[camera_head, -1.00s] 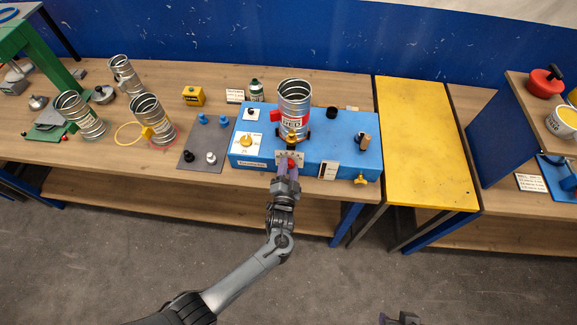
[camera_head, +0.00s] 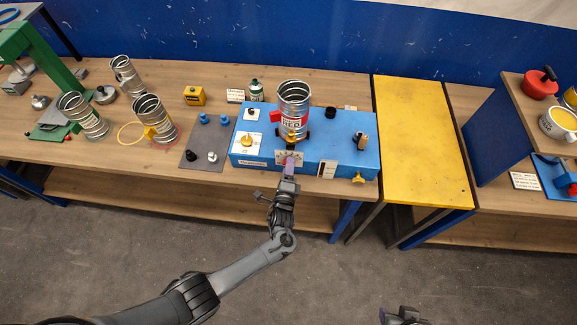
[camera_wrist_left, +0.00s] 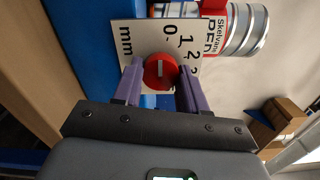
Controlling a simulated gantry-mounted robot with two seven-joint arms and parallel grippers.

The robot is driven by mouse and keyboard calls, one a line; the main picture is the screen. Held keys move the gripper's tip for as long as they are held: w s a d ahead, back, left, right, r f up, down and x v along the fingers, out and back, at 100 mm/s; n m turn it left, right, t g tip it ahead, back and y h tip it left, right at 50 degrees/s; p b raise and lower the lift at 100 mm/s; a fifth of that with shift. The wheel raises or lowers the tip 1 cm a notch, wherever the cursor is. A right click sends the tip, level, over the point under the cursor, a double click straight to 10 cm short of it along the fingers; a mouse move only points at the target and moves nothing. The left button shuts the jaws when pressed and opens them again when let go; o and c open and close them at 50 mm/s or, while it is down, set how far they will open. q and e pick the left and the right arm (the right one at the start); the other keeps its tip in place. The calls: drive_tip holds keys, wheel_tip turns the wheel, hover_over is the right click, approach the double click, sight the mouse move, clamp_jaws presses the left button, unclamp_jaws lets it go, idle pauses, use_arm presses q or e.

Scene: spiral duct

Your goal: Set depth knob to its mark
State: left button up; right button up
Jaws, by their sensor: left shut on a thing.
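The depth knob (camera_wrist_left: 160,72) is a red round knob with a pale line across its face, in front of a white scale plate marked "mm" and 0, 1, 2 and up (camera_wrist_left: 136,38). My left gripper (camera_wrist_left: 160,76) is shut on the knob, with one purple finger on each side. In the head view the plate (camera_head: 281,157) is on the front of the blue machine (camera_head: 340,150), and my left gripper (camera_head: 289,168) covers the knob. Which mark the line points at I cannot tell. My right gripper (camera_head: 402,317) is partly cut off at the bottom edge.
A metal spiral duct (camera_head: 294,100) with a red label stands on the machine above the plate. A yellow dial knob (camera_head: 247,140) is to the left, and a yellow knob (camera_head: 359,178) at the lower right. A grey mat (camera_head: 205,153) lies left of the machine.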

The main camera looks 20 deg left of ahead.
use_arm(q)
drive_tip(key=shift+m+p, duration=0.75)
drive_tip(key=shift+m, duration=3.55)
drive_tip(key=o, duration=1.1)
drive_tip(key=shift+f, duration=0.1)
drive_tip(key=shift+c, duration=0.2)
drive_tip(key=shift+s, duration=0.1)
drive_tip(key=p+v, duration=0.2)
drive_tip(key=v, duration=0.8)
drive_tip(key=shift+s, duration=0.3)
